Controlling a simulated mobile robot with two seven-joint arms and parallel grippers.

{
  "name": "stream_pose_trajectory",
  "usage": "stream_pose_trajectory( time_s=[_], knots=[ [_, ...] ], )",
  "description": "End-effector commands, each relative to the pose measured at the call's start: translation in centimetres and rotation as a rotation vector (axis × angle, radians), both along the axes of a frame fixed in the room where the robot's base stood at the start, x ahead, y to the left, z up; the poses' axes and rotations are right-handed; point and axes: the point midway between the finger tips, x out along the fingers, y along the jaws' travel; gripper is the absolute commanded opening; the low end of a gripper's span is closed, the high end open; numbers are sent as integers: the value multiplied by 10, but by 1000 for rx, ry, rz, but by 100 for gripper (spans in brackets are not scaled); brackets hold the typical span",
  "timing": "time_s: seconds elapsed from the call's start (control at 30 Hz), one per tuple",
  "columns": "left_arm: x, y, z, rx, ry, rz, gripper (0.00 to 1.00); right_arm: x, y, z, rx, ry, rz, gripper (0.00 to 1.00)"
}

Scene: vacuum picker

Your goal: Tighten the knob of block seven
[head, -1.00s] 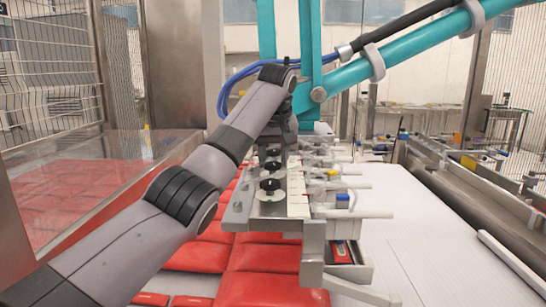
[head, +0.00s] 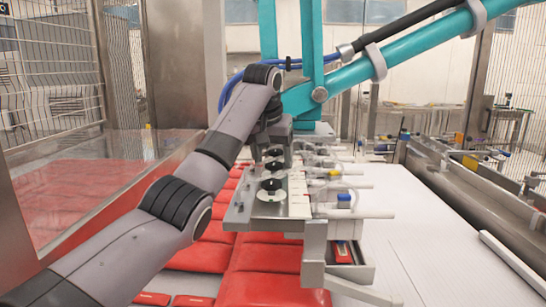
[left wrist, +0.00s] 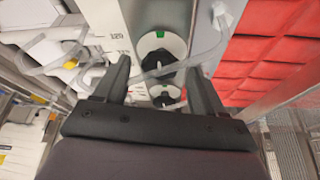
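A metal picker bar (head: 238,214) carries a row of black knobs on white round dials, with white labels beside them. Two knobs show clearly in the head view, a nearer one (head: 271,185) and one behind it (head: 274,166). My left gripper (head: 266,158) is over the row, beyond these knobs. In the left wrist view, its two fingers (left wrist: 159,66) are apart, with a black knob (left wrist: 158,66) seen between them; contact cannot be told. A second knob (left wrist: 165,100) shows below it. The label digits are too small to tell which is block seven. My right gripper is out of view.
Red packs (head: 262,258) lie under and left of the bar. White tubes and fittings (head: 343,200) stick out on its right side. A teal arm (head: 390,65) with a black hose stands behind. A white ribbed surface (head: 430,240) at the right is mostly clear.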

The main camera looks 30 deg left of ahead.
Motion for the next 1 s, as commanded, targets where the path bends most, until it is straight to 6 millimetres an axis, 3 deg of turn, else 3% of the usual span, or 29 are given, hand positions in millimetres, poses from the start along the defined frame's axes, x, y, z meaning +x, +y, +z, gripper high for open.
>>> stream_pose_trajectory(
  time_s=[0.27, 0.7, 1.0],
  knots=[
    [-1, 0, 2, 0, -1, 1, 69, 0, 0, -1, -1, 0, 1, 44],
    [-22, -7, 57, 0, -2, 2, 69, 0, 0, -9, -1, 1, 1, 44],
    [-26, -9, 66, 0, 1, 1, 69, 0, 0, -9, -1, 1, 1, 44]
  ],
)
